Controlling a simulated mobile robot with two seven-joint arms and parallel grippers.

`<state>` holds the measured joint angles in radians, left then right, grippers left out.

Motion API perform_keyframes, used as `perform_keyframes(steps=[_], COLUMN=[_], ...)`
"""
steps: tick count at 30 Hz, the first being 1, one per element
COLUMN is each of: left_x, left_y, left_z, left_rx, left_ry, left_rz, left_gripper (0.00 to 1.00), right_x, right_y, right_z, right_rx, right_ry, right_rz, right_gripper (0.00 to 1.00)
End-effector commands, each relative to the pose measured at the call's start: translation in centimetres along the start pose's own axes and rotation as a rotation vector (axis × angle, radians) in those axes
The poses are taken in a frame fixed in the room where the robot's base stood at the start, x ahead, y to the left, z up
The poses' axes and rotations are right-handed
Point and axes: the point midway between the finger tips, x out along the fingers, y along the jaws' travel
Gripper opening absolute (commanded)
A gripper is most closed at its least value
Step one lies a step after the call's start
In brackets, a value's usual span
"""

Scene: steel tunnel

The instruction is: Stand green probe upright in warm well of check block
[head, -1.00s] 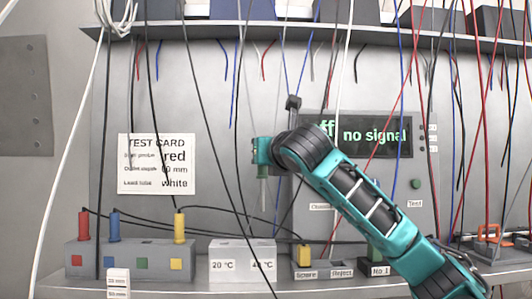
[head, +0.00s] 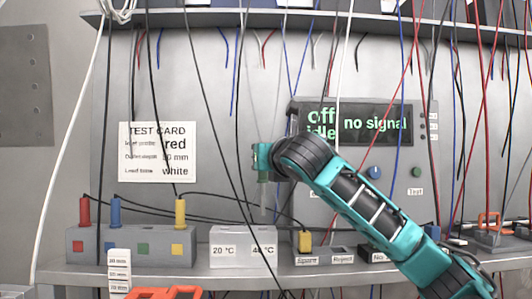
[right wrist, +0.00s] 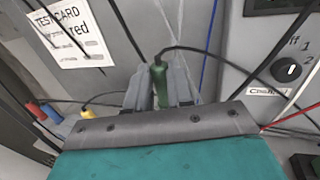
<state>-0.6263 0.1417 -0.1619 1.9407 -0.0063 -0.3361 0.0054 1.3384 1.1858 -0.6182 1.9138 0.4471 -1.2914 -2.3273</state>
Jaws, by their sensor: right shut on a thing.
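My right gripper (head: 264,190) is above the pale check block (head: 243,232), which carries labels 20 °C on its left and 40 °C on its right. In the right wrist view the gripper (right wrist: 163,92) is shut on the green probe (right wrist: 159,78), with a dark lead leaving its end. In the head view the fingers and probe are small and blend into the grey wall, so the probe's lower end is hard to make out. The gripper and block look apart. The block's wells cannot be made out. My left gripper is not in view.
A grey rack (head: 131,251) with red, blue and yellow probes stands left of the block. A grey holder (head: 322,260) with a yellow probe stands right. Loose wires hang in front. A display panel (head: 365,150) is behind my arm; an orange object (head: 165,293) is at the bottom edge.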

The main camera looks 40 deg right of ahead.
Motion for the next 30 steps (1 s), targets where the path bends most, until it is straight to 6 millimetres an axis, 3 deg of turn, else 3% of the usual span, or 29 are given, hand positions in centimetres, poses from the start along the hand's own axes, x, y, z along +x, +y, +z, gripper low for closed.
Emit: perform_keyframes(steps=[7,30], left_x=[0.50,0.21], left_y=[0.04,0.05], left_z=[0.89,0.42], left_rx=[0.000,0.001], left_ry=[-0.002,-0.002], left_rz=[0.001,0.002], left_gripper=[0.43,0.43], right_x=[-0.02,-0.02], right_y=[-0.01,0.00], right_z=[-1.62,-1.51], right_rx=[0.000,0.000], right_ry=[-0.002,-0.001], right_rz=[0.000,0.001], right_gripper=[0.00,0.00])
